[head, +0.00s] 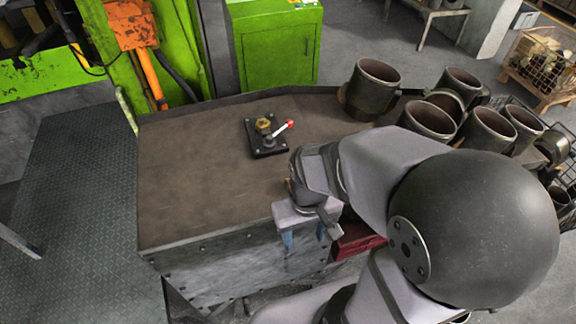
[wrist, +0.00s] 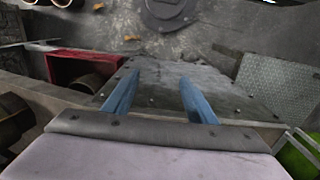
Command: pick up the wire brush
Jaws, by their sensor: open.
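I cannot make out a wire brush in either view. My arm covers part of the workbench's right side in the head view. My gripper (head: 304,238) is by the front edge of the workbench (head: 200,190), its two blue fingers pointing down in front of the metal side. In the wrist view my gripper (wrist: 158,84) is open, the blue fingers wide apart with nothing between them.
A black plate with a brass valve and red-tipped lever (head: 266,136) sits on the bench. Several dark metal cylinders (head: 372,85) crowd the right end. A red box (head: 357,242) is below, beside the bench. The bench's left half is clear.

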